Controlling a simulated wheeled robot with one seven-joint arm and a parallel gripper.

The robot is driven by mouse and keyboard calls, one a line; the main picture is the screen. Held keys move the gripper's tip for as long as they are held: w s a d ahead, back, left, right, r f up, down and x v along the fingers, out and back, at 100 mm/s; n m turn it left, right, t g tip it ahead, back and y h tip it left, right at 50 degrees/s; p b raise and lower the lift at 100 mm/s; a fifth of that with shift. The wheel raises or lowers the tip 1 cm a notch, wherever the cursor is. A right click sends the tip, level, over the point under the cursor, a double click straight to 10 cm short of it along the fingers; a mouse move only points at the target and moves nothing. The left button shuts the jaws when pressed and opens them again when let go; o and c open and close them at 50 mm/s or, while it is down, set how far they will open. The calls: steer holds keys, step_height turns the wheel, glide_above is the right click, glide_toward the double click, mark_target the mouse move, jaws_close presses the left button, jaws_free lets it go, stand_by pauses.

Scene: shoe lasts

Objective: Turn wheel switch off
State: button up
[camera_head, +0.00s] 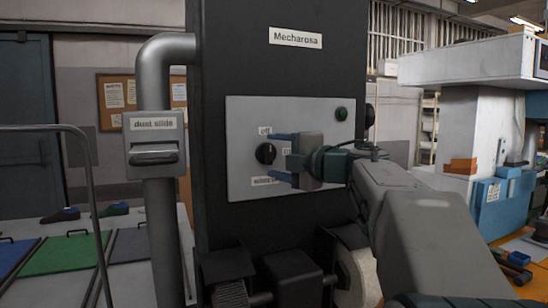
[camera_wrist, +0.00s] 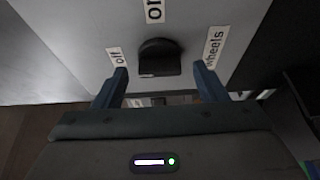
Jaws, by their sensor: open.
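The wheel switch is a black round knob (camera_head: 266,153) on the grey panel (camera_head: 240,116) of the dark machine. Labels reading "off" (camera_head: 265,130), "on" and "wheels" sit around it. My gripper (camera_head: 268,158) is open, with its blue fingers pointing at the panel, one above and one below the knob in the head view. In the wrist view the knob (camera_wrist: 159,57) lies between and beyond the fingertips, with "off" (camera_wrist: 115,56) at the left, "on" (camera_wrist: 154,10) at the top and "wheels" (camera_wrist: 214,46) at the right. I cannot tell whether the fingertips touch the panel.
A grey pipe with a "dust slide" box (camera_head: 154,146) stands left of the machine. Rollers (camera_head: 354,272) jut out below the panel.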

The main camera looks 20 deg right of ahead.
steer(key=b+v, duration=0.2)
steer(key=v, duration=1)
steer(key=shift+s, duration=0.25)
